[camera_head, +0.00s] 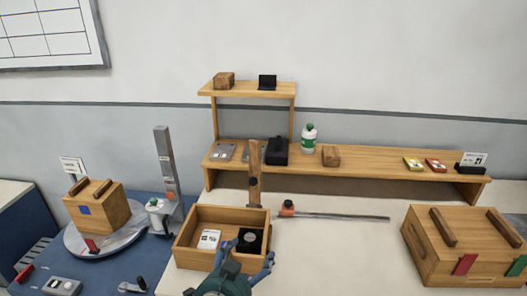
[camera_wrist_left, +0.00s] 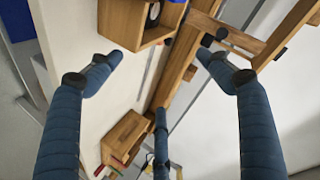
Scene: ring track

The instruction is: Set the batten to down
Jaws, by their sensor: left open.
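The batten, a wooden slat (camera_head: 254,160) with a dark knob on it, stands upright at the back of an open wooden box (camera_head: 183,256) on the white table. My right gripper is out of view.
The box holds a white card (camera_head: 208,239) and a black piece (camera_head: 249,241). A thin rod with a red-orange knob (camera_head: 288,207) lies to the right. A wooden shelf (camera_head: 380,161) stands behind. A large wooden box (camera_head: 440,262) is at right, a grey post (camera_head: 164,160) at left.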

